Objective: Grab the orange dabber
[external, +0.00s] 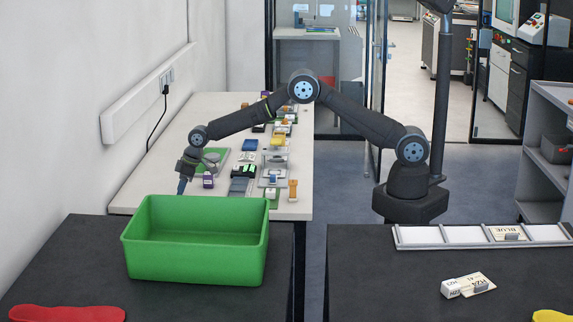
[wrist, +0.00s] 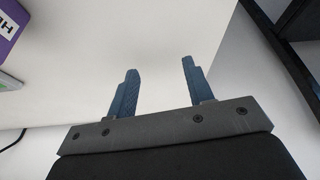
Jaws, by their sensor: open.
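A small orange upright object (external: 293,190), which looks like the dabber, stands at the near right edge of the white table (external: 240,208) in the external view. My gripper (external: 182,187) hangs low over the near left part of that table, well to the left of the orange object. In the wrist view my gripper (wrist: 159,70) has its two blue fingers apart with nothing between them. The orange object does not show in the wrist view.
A purple item (external: 208,181) with a white label stands close right of my gripper; it also shows in the wrist view (wrist: 10,32). Several small tools and pads line the table. A green bin (external: 195,262) stands in front. The wall is at the left.

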